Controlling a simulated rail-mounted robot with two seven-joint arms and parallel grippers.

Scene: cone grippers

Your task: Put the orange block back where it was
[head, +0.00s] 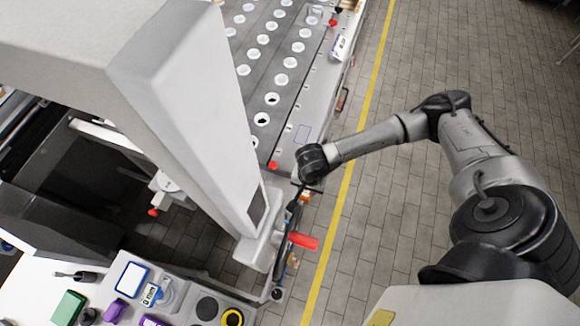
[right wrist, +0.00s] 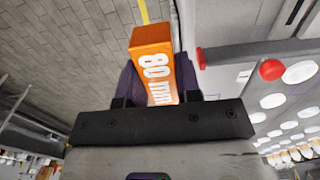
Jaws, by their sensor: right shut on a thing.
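The orange block (right wrist: 152,62) has white lettering, "80" and smaller characters, on its face. It sits between the two dark fingers of my right gripper (right wrist: 157,78) in the right wrist view, and the fingers are closed on its sides. Its far end sticks out beyond the fingertips. In the head view my right arm reaches in from the right, and the dark wrist ends beside the near end of the long grey machine. The block is too small and partly hidden there to tell clearly. My left gripper is not in view.
The grey machine deck with rows of white round cups (head: 281,79) stands left of my right wrist. A red handle (head: 303,241) lies below the wrist. Paved floor with a yellow line (head: 347,187) is clear to the right.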

